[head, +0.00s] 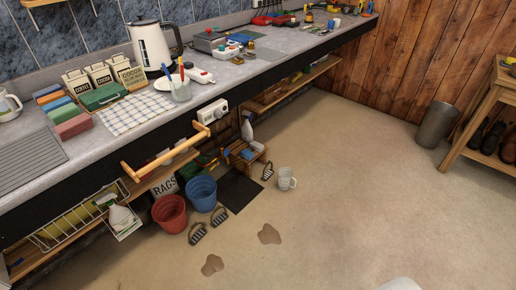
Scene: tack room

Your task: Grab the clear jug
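A pale, translucent-looking jug (286,178) with a handle on its right side stands upright on the beige floor, right of the dark mat. It best fits the clear jug, though its exact material is hard to tell at this size. A clear container (180,90) holding blue- and red-handled tools stands on the counter. My gripper is not in view. A white rounded shape at the bottom edge may be part of my own body.
A grey counter (255,75) runs along the left, with a wooden rail sticking out. Red (170,214) and blue (201,194) buckets, brushes and a wooden caddy (244,153) lie left of the jug. Brown stains (269,234) mark the floor.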

